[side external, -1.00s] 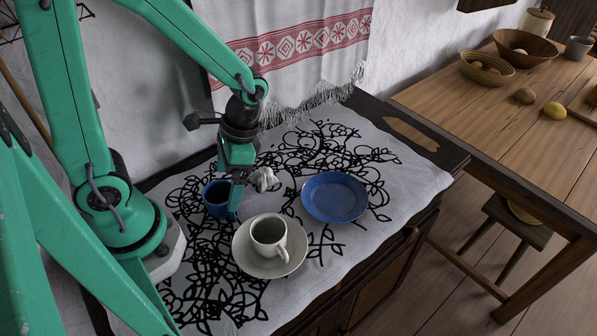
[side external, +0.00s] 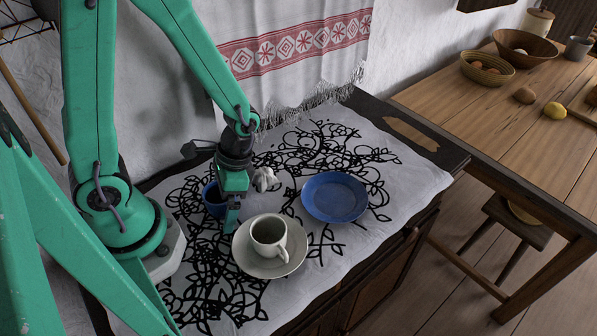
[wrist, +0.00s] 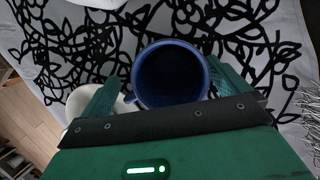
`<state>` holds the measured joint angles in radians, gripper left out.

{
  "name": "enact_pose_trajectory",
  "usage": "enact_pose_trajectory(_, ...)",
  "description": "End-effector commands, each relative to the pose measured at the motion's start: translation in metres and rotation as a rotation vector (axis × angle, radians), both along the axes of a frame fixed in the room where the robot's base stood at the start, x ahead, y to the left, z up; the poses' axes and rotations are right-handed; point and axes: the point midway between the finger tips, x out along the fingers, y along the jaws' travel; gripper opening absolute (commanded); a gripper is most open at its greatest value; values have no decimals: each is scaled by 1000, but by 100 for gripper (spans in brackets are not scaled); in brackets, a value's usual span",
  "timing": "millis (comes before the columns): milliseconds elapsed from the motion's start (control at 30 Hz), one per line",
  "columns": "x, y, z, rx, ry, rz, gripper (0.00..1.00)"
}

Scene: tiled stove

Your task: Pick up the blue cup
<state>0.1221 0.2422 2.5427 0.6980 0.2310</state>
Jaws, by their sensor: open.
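The blue cup (side external: 211,200) stands on the patterned cloth, partly hidden behind my gripper (side external: 231,218) in the side view. In the wrist view I look down into the blue cup (wrist: 170,76), which shows between my two green fingers. The fingers are spread, one on each side of the cup, and the jaws are open. I cannot tell whether either finger touches it. The cup looks upright and sits on the cloth.
A pale cup (side external: 268,232) stands on a pale saucer (side external: 242,254) close to my gripper. A white knobbly object (side external: 264,178) lies behind. A blue plate (side external: 335,197) lies to the right on the cloth (side external: 410,180). A wooden table (side external: 505,105) stands farther right.

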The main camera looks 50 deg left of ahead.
Motion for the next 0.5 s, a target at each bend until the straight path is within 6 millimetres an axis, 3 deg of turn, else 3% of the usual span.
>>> enact_pose_trajectory(500, -2, 1, -6, 0, -1, 1, 100)
